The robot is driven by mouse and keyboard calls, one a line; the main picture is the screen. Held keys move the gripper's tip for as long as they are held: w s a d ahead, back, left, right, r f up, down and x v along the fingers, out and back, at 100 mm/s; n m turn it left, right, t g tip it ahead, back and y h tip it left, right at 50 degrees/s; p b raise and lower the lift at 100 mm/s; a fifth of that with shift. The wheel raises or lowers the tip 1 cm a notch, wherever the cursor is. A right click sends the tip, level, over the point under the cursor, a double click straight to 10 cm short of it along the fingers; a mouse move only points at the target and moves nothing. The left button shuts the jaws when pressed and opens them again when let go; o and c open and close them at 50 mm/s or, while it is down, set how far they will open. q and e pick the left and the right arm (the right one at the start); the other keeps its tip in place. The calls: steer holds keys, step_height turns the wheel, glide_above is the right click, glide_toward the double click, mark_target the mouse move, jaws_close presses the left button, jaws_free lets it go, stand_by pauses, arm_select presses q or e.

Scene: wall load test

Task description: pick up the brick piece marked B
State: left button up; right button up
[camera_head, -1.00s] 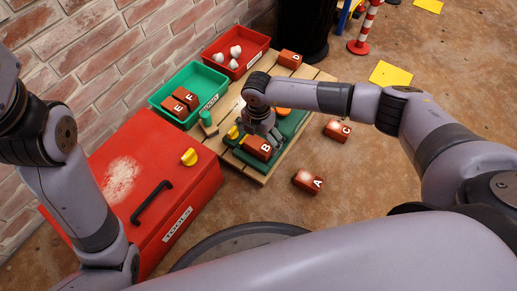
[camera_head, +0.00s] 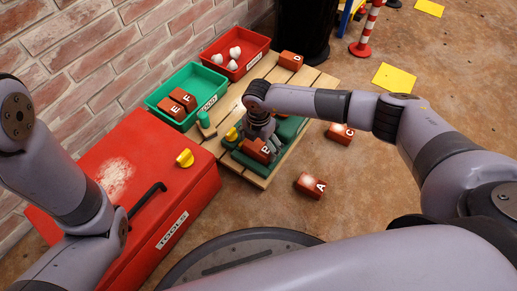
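The brick piece marked B (camera_head: 254,150) is a red-brown block with a white letter. It lies on a green piece on the wooden pallet, in the middle of the view. My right gripper (camera_head: 266,143) reaches down from above, right at brick B, with its fingers over the brick's far right side. The fingers partly cover the brick, and I cannot tell whether they close on it. My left arm is at the left edge; its gripper is out of view.
Bricks A (camera_head: 310,185) and C (camera_head: 340,133) lie on the floor; brick D (camera_head: 290,60) is at the pallet's far end. Bricks E and F sit in the green bin (camera_head: 158,97). A red bin (camera_head: 262,50) holds white lumps. A red toolbox (camera_head: 150,215) stands left of the pallet (camera_head: 232,98).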

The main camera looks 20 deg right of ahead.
steer(key=c, duration=1.3)
steer(key=shift+c, duration=0.2)
steer(key=shift+r, duration=0.15)
